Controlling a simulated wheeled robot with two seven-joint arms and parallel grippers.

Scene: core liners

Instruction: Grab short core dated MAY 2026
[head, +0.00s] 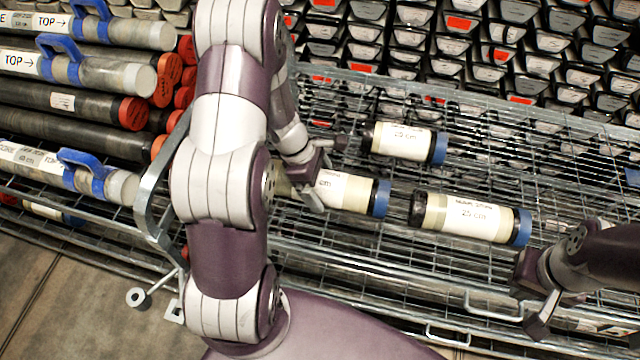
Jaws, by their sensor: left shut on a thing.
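Three short cores with cream labels and blue end caps lie in the wire cart: a back core (403,143) marked 25 cm, a middle core (350,192) and a front right core (471,219) marked 25 cm. The dates are too small to read. My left gripper (323,170) is shut on the middle core near its left end, and the arm hides part of that core. I cannot tell whether the core is lifted. My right gripper (532,292) is open and empty, low at the right, in front of the front right core's capped end.
The wire cart (345,240) has a raised metal rim and a handle at its left end. Long cores (95,71) with red or pale ends and blue handles are stacked at the left. Racks of boxed cores (540,60) fill the back.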

